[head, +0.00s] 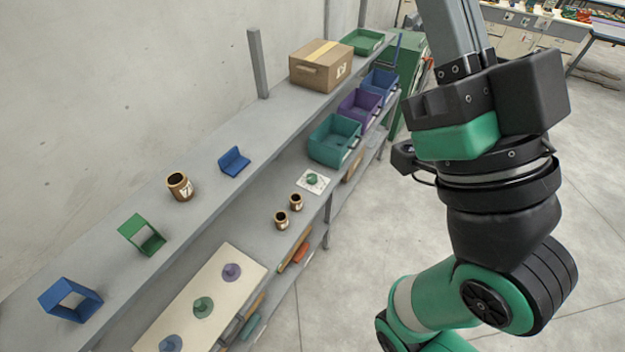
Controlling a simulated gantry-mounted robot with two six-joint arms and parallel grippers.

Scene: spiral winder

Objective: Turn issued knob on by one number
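A cream board (232,293) lies on the lower shelf at the front left. It carries a purple knob (231,271), a green knob (203,306) and a blue knob (171,344), which is cut by the bottom edge. Another green knob (313,179) sits on a small white marked plate (314,187) further back. Its markings are too small to read. My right gripper (460,30) points up at the top right, far from all knobs. Its grey fingers run out of the frame, so its tips are hidden. My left gripper is not in view.
The upper shelf holds a blue frame (71,301), a green frame (142,235), a brown jar (180,187), a blue holder (234,161) and a cardboard box (321,67). Two small jars (288,210) stand near the white plate. Teal (335,141), purple and blue bins stand behind.

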